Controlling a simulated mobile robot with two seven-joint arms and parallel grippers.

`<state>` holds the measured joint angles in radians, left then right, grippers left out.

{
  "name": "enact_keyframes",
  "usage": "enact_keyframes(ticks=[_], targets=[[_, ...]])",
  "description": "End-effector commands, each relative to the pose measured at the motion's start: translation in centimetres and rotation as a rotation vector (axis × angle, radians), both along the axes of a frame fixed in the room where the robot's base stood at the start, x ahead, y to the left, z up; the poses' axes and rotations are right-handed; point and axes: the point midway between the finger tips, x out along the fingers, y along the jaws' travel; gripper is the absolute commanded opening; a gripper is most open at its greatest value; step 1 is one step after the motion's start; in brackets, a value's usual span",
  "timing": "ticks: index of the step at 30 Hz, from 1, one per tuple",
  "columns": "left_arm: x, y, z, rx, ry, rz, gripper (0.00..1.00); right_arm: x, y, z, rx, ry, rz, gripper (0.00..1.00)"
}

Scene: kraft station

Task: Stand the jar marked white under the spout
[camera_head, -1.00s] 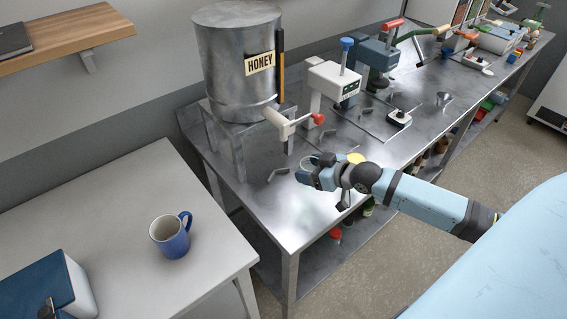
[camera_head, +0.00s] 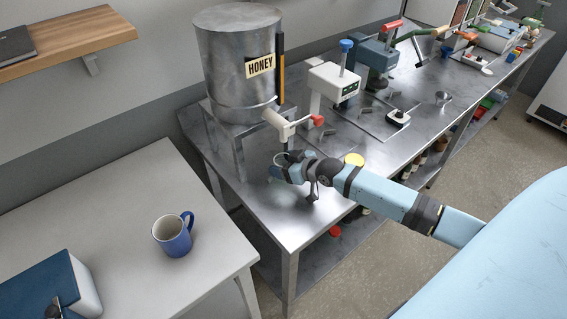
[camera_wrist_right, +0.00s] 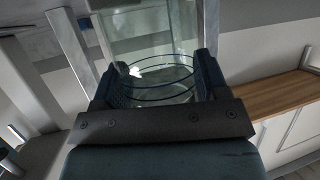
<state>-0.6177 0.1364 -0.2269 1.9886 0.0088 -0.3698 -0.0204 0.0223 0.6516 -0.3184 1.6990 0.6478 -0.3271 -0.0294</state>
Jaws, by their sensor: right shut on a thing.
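A clear glass jar (camera_wrist_right: 150,45) stands between the fingers of my right gripper (camera_head: 281,167), which is shut on it. In the head view, the gripper and arm mostly hide the jar; no white marking is readable on it. The white spout (camera_head: 279,124) with a red handle (camera_head: 318,120) sticks out from the steel honey tank (camera_head: 236,70). The gripper and jar are in front of and below the spout, near the tank stand. I cannot tell whether the jar touches the bench. My left gripper is not in view.
The steel bench (camera_head: 290,229) is bare in front of my gripper. Small metal brackets and a white machine (camera_head: 334,82) stand farther back. A blue mug (camera_head: 174,238) stands on the left table (camera_head: 120,205).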

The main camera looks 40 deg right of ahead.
Motion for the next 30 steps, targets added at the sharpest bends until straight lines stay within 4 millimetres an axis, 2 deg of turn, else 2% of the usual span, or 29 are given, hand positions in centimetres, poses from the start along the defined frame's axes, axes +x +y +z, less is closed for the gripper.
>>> enact_keyframes(ticks=[17, 18, 21, 30], targets=[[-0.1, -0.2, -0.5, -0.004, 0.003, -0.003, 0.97, -0.1, 0.0, -1.4, 0.000, 0.002, 0.001, 0.40], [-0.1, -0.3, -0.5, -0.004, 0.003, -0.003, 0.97, -0.1, 0.0, -1.5, -0.001, 0.004, 0.001, 0.72], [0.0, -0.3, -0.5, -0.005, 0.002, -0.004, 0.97, -0.2, 0.1, -1.7, -0.001, 0.007, 0.001, 0.93], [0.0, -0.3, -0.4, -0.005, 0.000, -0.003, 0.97, -0.4, 0.2, -1.8, 0.001, 0.013, 0.001, 0.93]])
